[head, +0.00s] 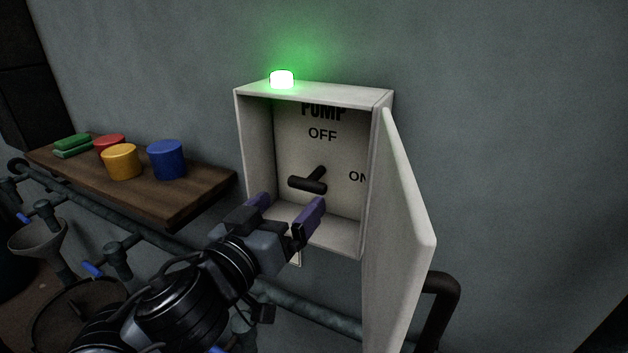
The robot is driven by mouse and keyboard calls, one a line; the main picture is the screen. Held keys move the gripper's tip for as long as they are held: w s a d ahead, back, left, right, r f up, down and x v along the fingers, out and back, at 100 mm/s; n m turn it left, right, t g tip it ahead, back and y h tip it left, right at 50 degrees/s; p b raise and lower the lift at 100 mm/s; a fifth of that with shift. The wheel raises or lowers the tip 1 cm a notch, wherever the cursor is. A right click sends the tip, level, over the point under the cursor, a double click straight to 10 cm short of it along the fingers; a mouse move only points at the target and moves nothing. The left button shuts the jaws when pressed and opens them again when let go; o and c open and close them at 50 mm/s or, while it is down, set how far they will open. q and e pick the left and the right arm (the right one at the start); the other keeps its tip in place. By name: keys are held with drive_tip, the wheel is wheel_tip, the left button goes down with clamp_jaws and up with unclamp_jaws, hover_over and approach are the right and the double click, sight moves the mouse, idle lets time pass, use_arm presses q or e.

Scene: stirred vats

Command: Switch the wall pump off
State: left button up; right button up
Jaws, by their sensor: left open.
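The pump box (254,140) is a white wall box with its door (400,230) swung open to the right. Inside, a dark lever (308,181) sits below the word OFF, with ON printed to its right. The way the lever points is hard to read; its handle seems to stick out toward me. A green lamp (281,79) glows on top of the box. My left gripper (285,207) is open and empty at the box's lower front, just below the lever, with its purple-padded fingers apart. My right gripper does not show.
A wooden shelf (200,205) at left holds a blue pot (167,159), a yellow pot (121,162), a red pot (109,142) and green sponges (73,145). Pipes (310,309) run along the wall below. The open door borders the right side.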

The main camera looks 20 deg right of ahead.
sight(313, 173)
use_arm(q)
drive_tip(key=p+x, duration=0.2)
drive_tip(key=x, duration=0.6)
drive_tip(key=shift+w+d+r, duration=0.15)
drive_tip(key=shift+w+d, duration=0.05)
drive_tip(key=shift+x, duration=0.85)
drive_tip(key=shift+c, duration=0.2)
drive_tip(key=c, duration=0.9)
drive_tip(key=shift+c, duration=0.2)
